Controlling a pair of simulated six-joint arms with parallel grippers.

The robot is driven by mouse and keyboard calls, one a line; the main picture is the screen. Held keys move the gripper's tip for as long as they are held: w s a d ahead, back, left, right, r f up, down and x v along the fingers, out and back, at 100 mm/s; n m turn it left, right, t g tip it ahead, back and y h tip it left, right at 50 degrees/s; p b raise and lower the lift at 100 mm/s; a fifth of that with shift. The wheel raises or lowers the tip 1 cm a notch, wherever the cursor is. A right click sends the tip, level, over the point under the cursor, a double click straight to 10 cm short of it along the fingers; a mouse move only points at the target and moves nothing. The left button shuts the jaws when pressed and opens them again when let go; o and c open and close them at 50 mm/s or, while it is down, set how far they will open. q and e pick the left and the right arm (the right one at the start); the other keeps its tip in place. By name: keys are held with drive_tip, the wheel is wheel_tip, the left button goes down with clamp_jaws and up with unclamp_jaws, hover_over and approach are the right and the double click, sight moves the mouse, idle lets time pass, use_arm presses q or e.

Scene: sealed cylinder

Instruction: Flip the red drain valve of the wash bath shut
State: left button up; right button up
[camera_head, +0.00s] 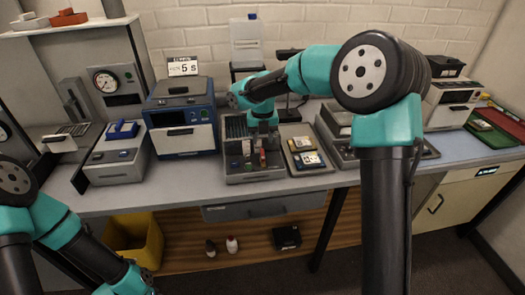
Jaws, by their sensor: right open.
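A grey bench unit (236,178) with a slotted rack stands near the middle of the bench. It looks like the wash bath, but I cannot be sure. My right gripper (262,157) points down over the front right part of this unit. It is open, and its fingers are small and dark in the head view. A small reddish patch shows by the fingers and may be the drain valve. I cannot tell the valve's position or whether the fingers touch it. My left arm comes in at the lower left, with its gripper out of the picture.
A blue and white machine (185,132) stands left of the unit, and a grey tray with cards (303,150) is close on its right. A yellow bin (135,240) and small bottles are below the bench.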

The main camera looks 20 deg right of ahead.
sight(262, 154)
wheel_tip(262, 154, down, 6)
drive_tip(key=shift+r, duration=0.1)
idle(0.4)
clamp_jaws()
